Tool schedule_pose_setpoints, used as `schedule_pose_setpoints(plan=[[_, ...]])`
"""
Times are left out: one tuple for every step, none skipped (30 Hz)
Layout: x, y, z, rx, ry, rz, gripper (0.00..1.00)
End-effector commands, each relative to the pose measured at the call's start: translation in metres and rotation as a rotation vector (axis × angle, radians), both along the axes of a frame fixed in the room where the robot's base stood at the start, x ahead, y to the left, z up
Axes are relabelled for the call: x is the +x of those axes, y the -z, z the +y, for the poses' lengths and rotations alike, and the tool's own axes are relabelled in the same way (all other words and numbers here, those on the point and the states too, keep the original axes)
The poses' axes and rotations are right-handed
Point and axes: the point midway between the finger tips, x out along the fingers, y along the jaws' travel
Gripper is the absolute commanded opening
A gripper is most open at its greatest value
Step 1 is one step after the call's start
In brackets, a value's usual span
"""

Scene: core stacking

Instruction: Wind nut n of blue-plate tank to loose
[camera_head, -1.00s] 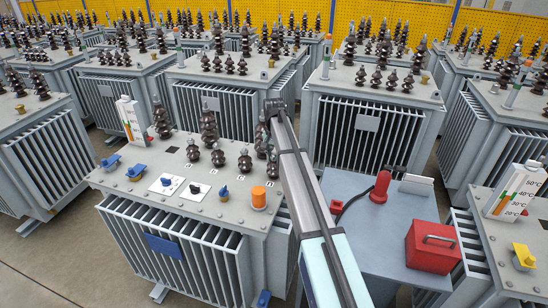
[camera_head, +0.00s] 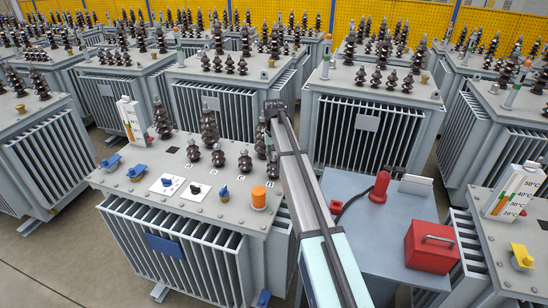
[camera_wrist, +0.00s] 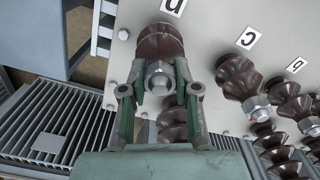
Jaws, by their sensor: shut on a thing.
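The blue-plate tank is the grey transformer (camera_head: 130,200) at front left, with a blue plate (camera_head: 165,246) on its finned side. Its lid carries a row of brown ribbed bushings. In the wrist view, my gripper (camera_wrist: 158,82) is shut on a silver hex nut (camera_wrist: 158,78) on top of a brown bushing (camera_wrist: 160,42), beside a label (camera_wrist: 173,6) that reads n. The two fingers are on opposite sides of the nut. In the head view, my gripper (camera_head: 272,108) is at the right end of the row, and the nut is hidden there.
Bushings labelled c (camera_wrist: 238,76) and b (camera_wrist: 290,98) stand close beside the gripper. A grey cabinet (camera_head: 365,230) with a red box (camera_head: 432,246) and a red handle (camera_head: 380,187) stands right of the tank. Several other transformers stand around and behind.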

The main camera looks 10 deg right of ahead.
Motion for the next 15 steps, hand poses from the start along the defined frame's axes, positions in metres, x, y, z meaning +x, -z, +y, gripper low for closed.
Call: schedule_pose_setpoints(plan=[[-0.0014, 0.0017, 0.0, 0.0, 0.001, 0.004, 0.0], [-0.0014, 0.0018, 0.0, 0.0, 0.001, 0.004, 0.0], [-0.0015, 0.0017, 0.0, 0.0, 0.001, 0.004, 0.0], [-0.0016, 0.0017, 0.0, 0.0, -0.003, 0.004, 0.0], [-0.0016, 0.0015, 0.0, 0.0, -0.01, 0.004, 0.0], [-0.0016, 0.0014, -0.0001, 0.0, -0.027, 0.004, 0.0], [-0.0016, 0.0012, 0.0, 0.0, -0.048, 0.004, 0.0], [-0.0017, 0.001, 0.0, 0.0, -0.074, 0.004, 0.0], [-0.0017, 0.0009, 0.0, 0.0, -0.115, 0.005, 0.0], [-0.0018, 0.0009, 0.0001, 0.0, -0.149, 0.005, 0.0], [-0.0019, 0.0009, 0.0001, 0.0, -0.185, 0.005, 0.0], [-0.0019, 0.0009, 0.0, 0.0, -0.233, 0.005, 0.0], [-0.0019, 0.001, 0.0, 0.0, -0.267, 0.005, 0.0], [-0.002, 0.001, 0.0, 0.0, -0.298, 0.005, 0.0], [-0.0019, 0.0011, 0.0, 0.001, -0.335, 0.005, 0.0]])
